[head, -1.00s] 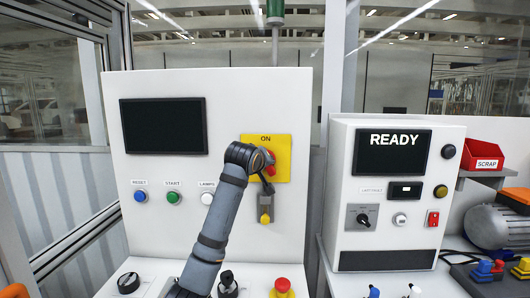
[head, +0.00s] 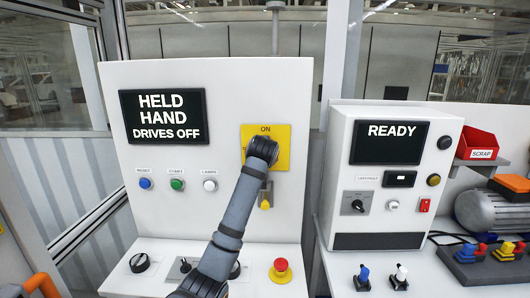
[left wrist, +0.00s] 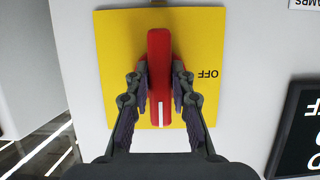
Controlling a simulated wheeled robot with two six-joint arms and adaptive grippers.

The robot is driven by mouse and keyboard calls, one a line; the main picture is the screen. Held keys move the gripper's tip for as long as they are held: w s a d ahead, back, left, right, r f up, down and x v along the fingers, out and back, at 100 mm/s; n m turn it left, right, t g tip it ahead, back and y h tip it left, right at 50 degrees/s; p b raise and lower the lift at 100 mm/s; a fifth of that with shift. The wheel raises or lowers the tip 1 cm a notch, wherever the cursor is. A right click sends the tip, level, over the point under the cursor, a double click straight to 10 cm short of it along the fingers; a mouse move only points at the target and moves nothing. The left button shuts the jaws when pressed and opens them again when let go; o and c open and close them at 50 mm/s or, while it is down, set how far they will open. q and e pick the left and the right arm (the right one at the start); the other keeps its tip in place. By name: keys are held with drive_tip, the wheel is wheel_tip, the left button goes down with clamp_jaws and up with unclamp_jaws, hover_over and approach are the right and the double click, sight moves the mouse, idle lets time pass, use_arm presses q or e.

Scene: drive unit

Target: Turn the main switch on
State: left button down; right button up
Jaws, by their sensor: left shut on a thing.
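The main switch is a red handle (left wrist: 158,52) on a yellow plate (head: 281,140) at the right of the white cabinet panel. ON is printed at the plate's top in the head view; OFF shows upside down in the left wrist view. The handle stands upright, its white mark on the ON side. My left gripper (left wrist: 160,82) is shut on the handle, one finger on each side. In the head view my left wrist hides the handle. The panel display (head: 164,117) reads HELD, HAND, DRIVES OFF. My right gripper is not in view.
A yellow padlock-like tag (head: 265,203) hangs below the plate. Blue, green and white buttons (head: 177,184) sit to the left. A red mushroom button (head: 281,266) is on the ledge below. A tester box (head: 388,214) reading READY stands at right.

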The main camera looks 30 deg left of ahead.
use_arm(q)
drive_tip(key=shift+r, duration=0.1)
drive_tip(key=c, duration=1.2)
unclamp_jaws()
drive_tip(key=shift+o, duration=0.2)
drive_tip(key=v, duration=1.1)
drive_tip(key=shift+s+d, duration=0.2)
drive_tip(key=shift+s, duration=0.15)
